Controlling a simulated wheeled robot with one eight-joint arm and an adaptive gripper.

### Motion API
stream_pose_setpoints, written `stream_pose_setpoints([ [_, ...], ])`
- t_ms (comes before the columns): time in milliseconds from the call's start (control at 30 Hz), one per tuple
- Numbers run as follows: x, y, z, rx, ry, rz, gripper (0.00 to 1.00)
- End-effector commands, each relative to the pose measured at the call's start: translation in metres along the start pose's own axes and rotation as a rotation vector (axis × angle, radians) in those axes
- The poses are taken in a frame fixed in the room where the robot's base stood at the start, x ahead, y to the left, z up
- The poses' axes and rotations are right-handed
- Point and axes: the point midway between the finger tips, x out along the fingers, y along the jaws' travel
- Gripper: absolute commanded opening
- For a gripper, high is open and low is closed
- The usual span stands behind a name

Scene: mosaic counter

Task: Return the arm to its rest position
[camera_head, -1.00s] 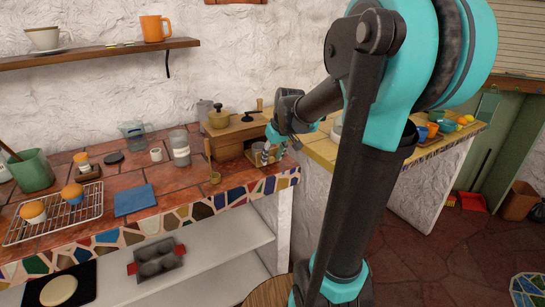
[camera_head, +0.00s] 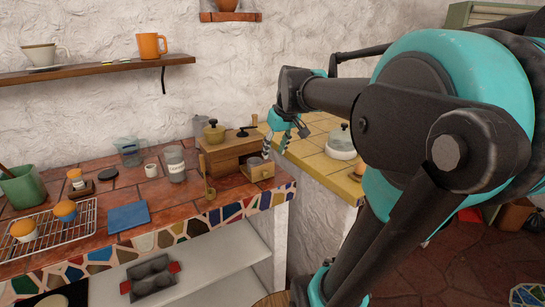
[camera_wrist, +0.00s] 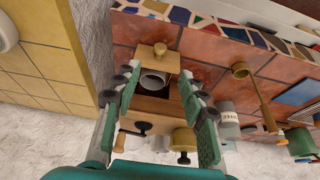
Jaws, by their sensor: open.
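My gripper (camera_head: 278,148) is at the right end of the tiled counter, above and in front of a wooden grinder box (camera_head: 225,155). Its green fingers are spread and empty; in the wrist view the open jaws (camera_wrist: 160,78) frame the grinder from above. The box has a crank and a brass-coloured lid on top. Its drawer (camera_head: 264,174) is pulled out, and a small grey cup (camera_wrist: 152,80) sits in it. The fingers look apart from the drawer and cup. My arm spans the right half of the head view and hides part of the room.
A glass jar (camera_head: 175,164), a blue cloth (camera_head: 128,217) and a wire rack (camera_head: 55,236) with muffins stand on the counter. A yellow-tiled counter (camera_head: 318,150) holds a lidded white dish (camera_head: 341,143). A shelf (camera_head: 100,69) holds cups.

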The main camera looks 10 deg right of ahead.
Motion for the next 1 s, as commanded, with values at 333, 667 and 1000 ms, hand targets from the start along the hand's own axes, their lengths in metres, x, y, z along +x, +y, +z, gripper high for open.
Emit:
stream_pose_setpoints([
  [333,-0.004,0.0,0.0,0.0,0.0,0.0,0.42],
  [667,0.052,-0.013,0.056,0.075,-0.012,0.028,0.42],
  [1000,0.141,-0.046,0.198,0.246,-0.023,0.095,0.42],
])
